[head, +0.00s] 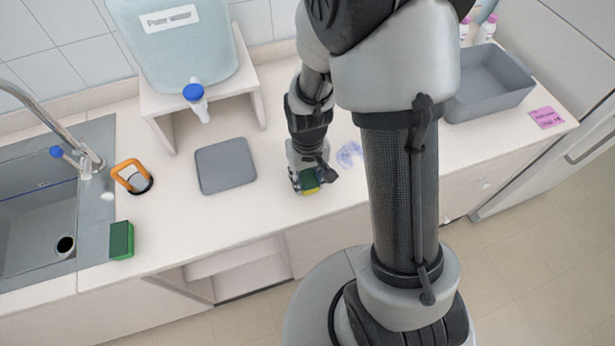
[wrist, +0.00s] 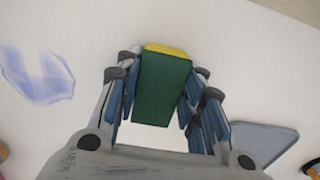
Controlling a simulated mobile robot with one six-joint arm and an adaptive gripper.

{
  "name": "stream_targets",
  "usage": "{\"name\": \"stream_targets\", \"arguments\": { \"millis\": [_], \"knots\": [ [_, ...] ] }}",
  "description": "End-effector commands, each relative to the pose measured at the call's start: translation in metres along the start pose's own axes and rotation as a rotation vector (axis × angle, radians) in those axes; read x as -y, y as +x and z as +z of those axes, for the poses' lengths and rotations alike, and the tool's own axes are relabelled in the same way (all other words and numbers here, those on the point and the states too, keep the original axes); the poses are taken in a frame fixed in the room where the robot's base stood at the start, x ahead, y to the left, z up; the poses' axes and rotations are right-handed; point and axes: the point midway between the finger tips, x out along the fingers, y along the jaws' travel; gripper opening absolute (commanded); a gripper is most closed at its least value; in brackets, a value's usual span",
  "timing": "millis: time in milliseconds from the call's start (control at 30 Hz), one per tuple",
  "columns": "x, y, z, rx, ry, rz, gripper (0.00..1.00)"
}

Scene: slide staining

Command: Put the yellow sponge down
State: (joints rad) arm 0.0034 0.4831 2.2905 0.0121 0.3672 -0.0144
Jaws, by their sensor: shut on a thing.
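The yellow sponge (head: 311,190) with a dark green scouring side is between the fingers of my gripper (head: 309,180), near the counter's front edge. In the wrist view the green face of the sponge (wrist: 163,90) points toward the camera and a yellow strip shows at its far end. My gripper (wrist: 163,95) is shut on it, with fingers on both sides. The sponge is low over the white counter (head: 215,225); I cannot tell whether it touches it.
A grey mat (head: 225,165) lies left of my gripper. A crumpled clear blue item (head: 349,153) lies to the right. Another green sponge (head: 121,240) is by the sink (head: 40,220). An orange-handled item (head: 132,176), a water tank (head: 175,45) and a grey basin (head: 488,85) stand around.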

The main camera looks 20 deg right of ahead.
Motion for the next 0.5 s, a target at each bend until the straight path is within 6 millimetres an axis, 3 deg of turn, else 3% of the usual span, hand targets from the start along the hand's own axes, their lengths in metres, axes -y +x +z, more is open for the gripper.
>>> {"name": "stream_targets", "arguments": {
  "millis": [33,67,333,500],
  "knots": [
    [0.0000,0.0032,0.0001,0.001,0.000,0.000,0.10],
    [0.0000,0.0027,0.0001,0.000,0.000,0.000,0.37],
    [-0.0001,0.0020,0.0002,0.001,0.000,0.000,0.55],
    [0.0000,0.0019,0.0002,0.001,0.000,0.000,0.56]
  ]
}}
